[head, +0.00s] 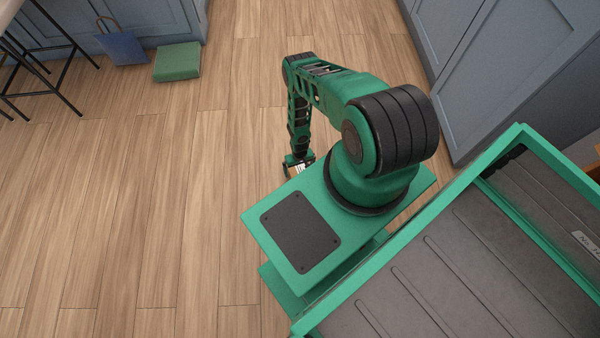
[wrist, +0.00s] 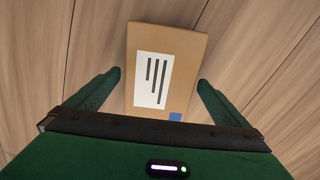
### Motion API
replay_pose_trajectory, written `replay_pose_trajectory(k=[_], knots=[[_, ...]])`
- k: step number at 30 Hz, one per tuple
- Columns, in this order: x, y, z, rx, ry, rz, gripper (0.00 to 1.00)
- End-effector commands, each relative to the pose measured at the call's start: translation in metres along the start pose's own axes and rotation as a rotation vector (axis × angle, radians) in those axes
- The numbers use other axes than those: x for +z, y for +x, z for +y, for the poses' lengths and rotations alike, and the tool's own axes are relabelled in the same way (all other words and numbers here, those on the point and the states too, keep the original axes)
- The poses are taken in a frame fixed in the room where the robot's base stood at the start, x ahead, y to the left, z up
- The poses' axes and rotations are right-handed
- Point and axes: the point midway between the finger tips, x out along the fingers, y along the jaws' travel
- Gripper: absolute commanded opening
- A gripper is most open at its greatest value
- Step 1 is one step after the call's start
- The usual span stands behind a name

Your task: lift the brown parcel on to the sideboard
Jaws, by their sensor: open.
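The brown parcel (wrist: 188,60) is a flat box with a white label, dark bars and a blue corner patch. In the wrist view it lies over the wooden floor, with its near end between the two green fingers of my gripper (wrist: 160,79). A gap shows on each side, so the fingers are open and not pressed on it. In the head view my gripper (head: 298,163) points down beside my base, and only a small bit of the parcel (head: 299,171) shows under it. I cannot tell which furniture is the sideboard.
Blue-grey cabinets (head: 500,75) stand at the upper right, and more (head: 150,18) at the upper left. A green box (head: 177,62) and a blue bag (head: 122,46) are on the floor near a black-legged stool (head: 62,45). The wooden floor (head: 130,220) at the left is clear.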

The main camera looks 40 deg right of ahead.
Motion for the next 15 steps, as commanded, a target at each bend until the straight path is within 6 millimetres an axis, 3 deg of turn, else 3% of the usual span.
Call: replay_pose_trajectory(k=[9,15], knots=[[-0.0002,0.0040,0.0000,0.000,0.000,0.000,1.00],[-0.0002,0.0039,0.0001,0.000,0.000,0.000,0.53]])
